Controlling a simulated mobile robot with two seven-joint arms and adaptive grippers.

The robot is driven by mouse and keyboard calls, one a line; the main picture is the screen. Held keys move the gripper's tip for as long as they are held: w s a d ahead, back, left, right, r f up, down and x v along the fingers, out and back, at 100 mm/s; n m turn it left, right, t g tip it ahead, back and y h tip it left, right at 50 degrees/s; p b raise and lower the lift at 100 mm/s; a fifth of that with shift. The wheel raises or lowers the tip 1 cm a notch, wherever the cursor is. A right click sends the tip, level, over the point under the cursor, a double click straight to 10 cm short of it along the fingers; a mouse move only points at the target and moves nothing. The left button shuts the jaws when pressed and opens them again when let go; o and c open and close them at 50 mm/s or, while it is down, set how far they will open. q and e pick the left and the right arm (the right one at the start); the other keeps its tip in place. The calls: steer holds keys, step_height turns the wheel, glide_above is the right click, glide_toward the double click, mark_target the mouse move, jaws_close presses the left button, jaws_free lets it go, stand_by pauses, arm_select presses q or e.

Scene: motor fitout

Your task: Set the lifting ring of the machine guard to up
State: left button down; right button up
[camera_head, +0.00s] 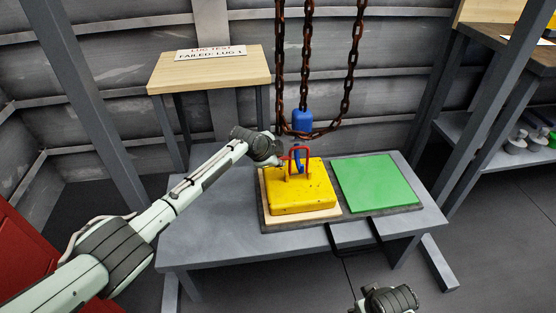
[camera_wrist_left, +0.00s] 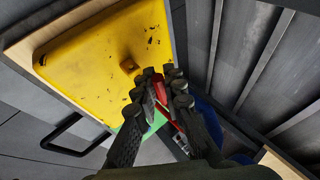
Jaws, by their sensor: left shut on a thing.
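The yellow machine guard (camera_head: 305,200) sits on a pale board on the left part of the grey table; its yellow top also fills the upper left of the left wrist view (camera_wrist_left: 95,60). The red lifting ring (camera_head: 308,154) stands upright above the guard's top. A blue hook (camera_head: 297,163) shows at the ring, below a blue block (camera_head: 303,121); whether it passes through the ring is unclear. My left gripper (camera_head: 284,160) reaches in from the left and is shut on the red ring (camera_wrist_left: 161,94), whose lower part its fingers partly hide. My right gripper (camera_head: 388,299) is at the bottom edge, its fingertips unclear.
Rusty chains (camera_head: 280,60) hang around the blue block above the guard. A green pad (camera_head: 376,183) lies clear on the right of the grey table (camera_head: 200,235). A workbench stands at right.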

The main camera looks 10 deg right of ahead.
arm_select(q)
steer(key=c, duration=1.6)
jaws_free()
steer(key=shift+r, duration=0.1)
steer(key=v, duration=1.1)
steer(key=shift+s+r, duration=0.25)
steer(key=shift+r, duration=0.05)
steer(key=shift+a, duration=0.15)
